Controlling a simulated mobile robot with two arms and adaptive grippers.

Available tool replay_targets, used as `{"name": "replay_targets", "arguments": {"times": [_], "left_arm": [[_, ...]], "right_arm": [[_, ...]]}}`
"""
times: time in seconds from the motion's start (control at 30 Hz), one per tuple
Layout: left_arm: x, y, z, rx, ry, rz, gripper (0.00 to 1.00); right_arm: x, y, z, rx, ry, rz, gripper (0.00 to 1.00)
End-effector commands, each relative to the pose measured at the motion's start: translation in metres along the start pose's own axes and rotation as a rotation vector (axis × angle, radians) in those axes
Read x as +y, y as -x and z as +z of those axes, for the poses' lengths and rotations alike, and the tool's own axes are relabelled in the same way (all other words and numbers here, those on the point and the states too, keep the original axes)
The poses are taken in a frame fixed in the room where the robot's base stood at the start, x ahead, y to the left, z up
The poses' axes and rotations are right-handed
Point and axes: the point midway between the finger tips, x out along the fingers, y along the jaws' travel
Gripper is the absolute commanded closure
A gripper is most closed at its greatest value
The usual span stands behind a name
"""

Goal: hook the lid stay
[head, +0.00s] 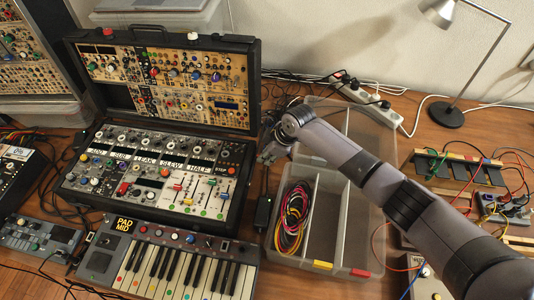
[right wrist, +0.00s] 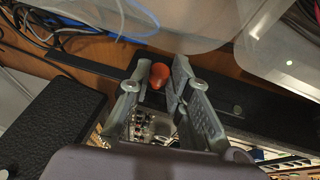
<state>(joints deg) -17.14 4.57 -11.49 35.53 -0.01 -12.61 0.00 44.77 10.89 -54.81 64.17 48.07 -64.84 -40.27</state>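The black synth case (head: 232,215) stands open, its lid (head: 255,75) raised and leaning back behind the module panels. My right gripper (head: 272,148) is at the case's right side, near the lid's hinge corner. In the right wrist view my right gripper (right wrist: 158,72) is open, with a red-orange knob or tip (right wrist: 159,75) between its fingers and small gaps beside it. I cannot tell whether this tip belongs to the lid stay. The stay itself is not clear in the head view, where my gripper covers that corner. My left gripper is not in view.
A clear divided bin (head: 325,215) with coiled coloured cables (head: 292,215) stands close to the case's right side, under my right arm. A small keyboard (head: 165,262) lies in front. Loose black cables and a power strip (head: 370,105) lie behind; a lamp (head: 446,113) stands back right.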

Motion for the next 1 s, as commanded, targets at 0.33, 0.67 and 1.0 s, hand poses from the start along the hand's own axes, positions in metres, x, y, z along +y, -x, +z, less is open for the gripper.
{"name": "replay_targets", "arguments": {"times": [0.33,0.67,1.0], "left_arm": [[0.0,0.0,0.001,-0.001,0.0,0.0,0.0],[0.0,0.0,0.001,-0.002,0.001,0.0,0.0],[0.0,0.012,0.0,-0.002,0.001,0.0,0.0]], "right_arm": [[0.001,0.0,0.0,0.0,0.0,0.002,1.0],[0.001,0.001,0.0,0.0,-0.001,0.002,1.0],[0.0,0.008,-0.003,0.003,0.016,0.042,1.0]]}}
